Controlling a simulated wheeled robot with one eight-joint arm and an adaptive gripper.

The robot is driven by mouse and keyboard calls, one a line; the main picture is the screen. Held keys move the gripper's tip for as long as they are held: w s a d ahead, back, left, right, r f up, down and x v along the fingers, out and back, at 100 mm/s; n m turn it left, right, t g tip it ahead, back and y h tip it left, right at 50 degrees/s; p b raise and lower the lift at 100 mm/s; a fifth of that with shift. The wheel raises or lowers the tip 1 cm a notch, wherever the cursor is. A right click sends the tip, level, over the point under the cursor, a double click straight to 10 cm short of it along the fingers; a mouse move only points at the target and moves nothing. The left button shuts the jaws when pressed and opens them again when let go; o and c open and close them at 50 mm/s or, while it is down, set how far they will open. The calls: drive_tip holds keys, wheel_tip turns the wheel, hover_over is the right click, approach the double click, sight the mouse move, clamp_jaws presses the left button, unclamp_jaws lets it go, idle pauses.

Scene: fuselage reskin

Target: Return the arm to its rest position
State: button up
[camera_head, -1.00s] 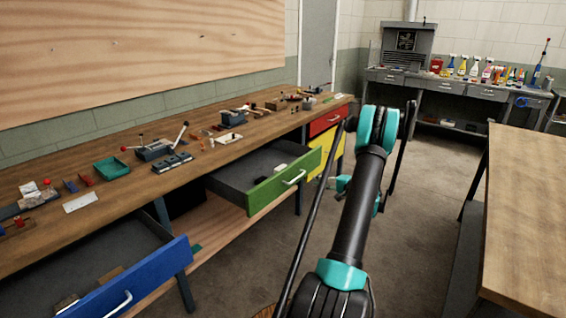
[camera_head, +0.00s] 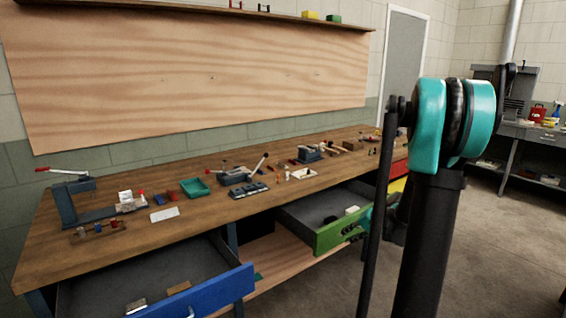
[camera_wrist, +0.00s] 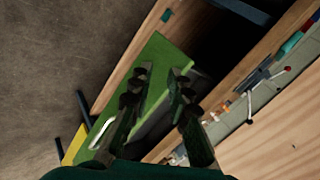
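My arm (camera_head: 428,240) rises at the right of the head view, with a large black and teal joint at its top. It hides part of the floor and the far end of the workbench. My gripper (camera_wrist: 160,73) shows in the wrist view with its two dark fingers apart and nothing seen between them. The open green drawer (camera_wrist: 160,62) lies beyond the fingers in that view.
The wooden workbench (camera_head: 120,252) carries several tools, a vise and a green tray (camera_head: 195,187). The blue drawer (camera_head: 205,293) is pulled out at the front. A wooden panel (camera_head: 180,85) covers the wall. Open floor (camera_head: 500,240) lies to the right.

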drive_tip(key=s+a+f+n+g+h, duration=0.1)
drive_tip(key=s+a+n+h, duration=0.1)
drive_tip(key=s, duration=1.1)
drive_tip(key=s+a+f+n+h, duration=0.1)
drive_tip(key=s+a+n+h, duration=0.1)
drive_tip(key=s, duration=1)
drive_tip(key=shift+s+a+f+n+g+h, duration=0.3)
drive_tip(key=shift+s+n+g+h, duration=0.1)
drive_tip(key=shift+n+h, duration=0.45)
idle(3.7)
